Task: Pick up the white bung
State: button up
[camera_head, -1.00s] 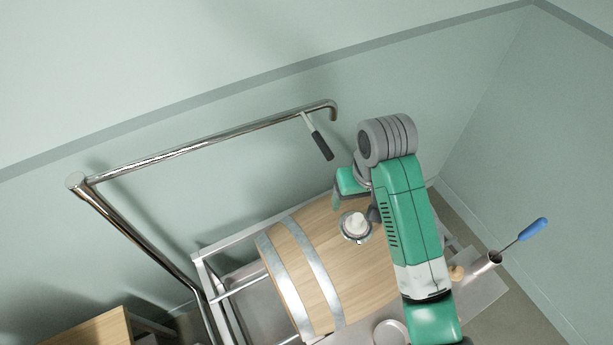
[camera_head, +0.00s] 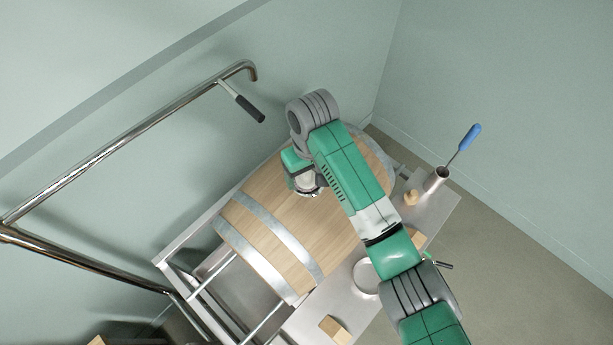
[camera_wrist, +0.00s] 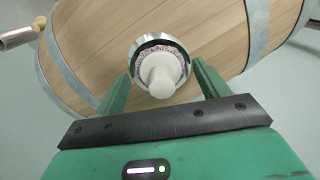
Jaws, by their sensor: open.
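The white bung (camera_wrist: 161,78) sits in a round steel ring (camera_wrist: 143,48) on top of the wooden barrel (camera_wrist: 100,40). A speckled purplish-white band shows around its base. In the wrist view my gripper (camera_wrist: 160,76) is open, one green finger to each side of the bung, with a gap on both sides. In the head view my gripper (camera_head: 298,168) is at the bung's spot on the barrel (camera_head: 275,215), and my arm and gripper hide much of that spot.
A steel rail with a dark-handled tool (camera_head: 242,101) runs along the wall at upper left. A steel cup (camera_head: 436,180) with a blue-handled tool (camera_head: 469,137), a round dish (camera_head: 367,276) and a wooden block (camera_head: 335,329) are on the bench right of the barrel.

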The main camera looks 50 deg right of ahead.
aim_at(309, 175)
jog(key=c, duration=1.1)
jog(key=shift+o, duration=0.2)
jog(key=shift+r, duration=0.1)
jog(key=shift+r, duration=0.3)
jog(key=r, duration=0.1)
jog(key=s+r, duration=0.1)
jog(key=r, duration=0.1)
jog(key=shift+a+r, duration=0.1)
jog(key=s+a+r+p, duration=0.1)
jog(key=s+a+p, duration=0.3)
jog(key=s+p, duration=0.5)
jog(key=shift+s, duration=2.7)
